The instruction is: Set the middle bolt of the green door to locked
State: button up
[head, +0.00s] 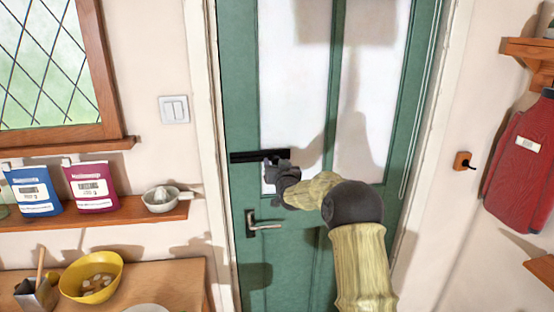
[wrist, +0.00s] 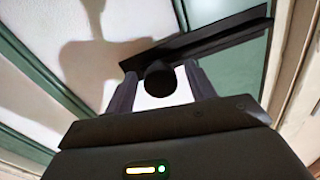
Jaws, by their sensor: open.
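The green door (head: 237,115) stands in its white frame and looks closed. Its black bolt (head: 250,156) lies horizontally near the door's left edge, above the lever handle (head: 262,227). My gripper (head: 270,160) is at the right part of the bolt and hides some of it. In the wrist view, the bolt (wrist: 210,38) runs across the top, with a round dark knob (wrist: 159,79) facing the camera. The open fingers of my gripper (wrist: 160,92) stand on either side of the knob. I cannot tell whether they touch it, or whether the bolt reaches into the frame.
On the left, a shelf (head: 115,213) holds blue and magenta packs and a juicer (head: 162,199). Below, a table bears a yellow bowl (head: 92,277). A light switch (head: 174,109) is on the wall.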

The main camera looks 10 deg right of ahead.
jog(key=shift+w, duration=0.65)
grip_shut()
jog(key=shift+f, duration=0.1)
